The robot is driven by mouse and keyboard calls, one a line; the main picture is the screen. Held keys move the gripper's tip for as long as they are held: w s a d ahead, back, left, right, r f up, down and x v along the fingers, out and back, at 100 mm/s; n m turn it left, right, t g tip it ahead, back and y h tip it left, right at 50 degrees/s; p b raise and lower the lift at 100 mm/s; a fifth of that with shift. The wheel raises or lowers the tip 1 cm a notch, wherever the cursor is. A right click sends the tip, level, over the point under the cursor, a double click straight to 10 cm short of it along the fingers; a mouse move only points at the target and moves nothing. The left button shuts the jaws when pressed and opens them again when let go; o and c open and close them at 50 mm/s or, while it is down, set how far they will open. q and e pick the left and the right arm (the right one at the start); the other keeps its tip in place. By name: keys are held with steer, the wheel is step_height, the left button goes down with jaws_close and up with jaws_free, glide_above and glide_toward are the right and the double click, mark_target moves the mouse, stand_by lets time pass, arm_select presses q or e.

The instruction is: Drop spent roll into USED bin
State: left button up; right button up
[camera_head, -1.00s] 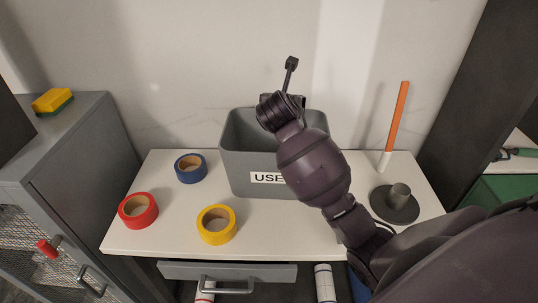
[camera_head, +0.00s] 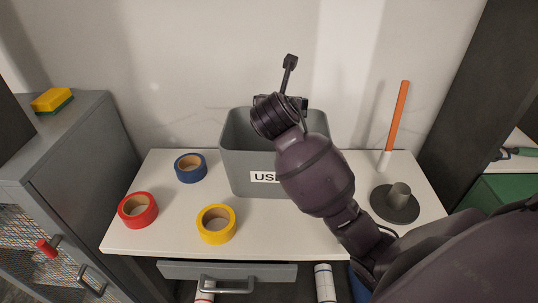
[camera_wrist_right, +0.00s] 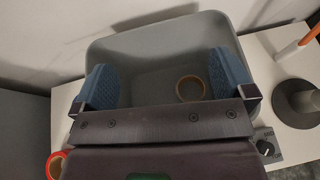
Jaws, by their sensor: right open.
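The grey USED bin (camera_head: 240,160) stands at the back of the white bench, its label partly covered by my right arm. In the right wrist view the bin (camera_wrist_right: 140,48) lies below my right gripper (camera_wrist_right: 165,82), whose two blue finger pads are wide apart with nothing between them. A thin tan ring, which looks like the spent roll (camera_wrist_right: 190,88), lies inside the bin on its floor, beyond the gripper's palm. My left gripper is not in view.
Blue (camera_head: 190,167), red (camera_head: 138,210) and yellow (camera_head: 217,224) tape rolls lie on the bench (camera_head: 180,240) left of the bin. A grey round stand (camera_head: 396,205) and an orange stick (camera_head: 397,115) with a white base are at the right. A drawer (camera_head: 228,272) is below.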

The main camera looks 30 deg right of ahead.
steer(key=shift+v, duration=2.6)
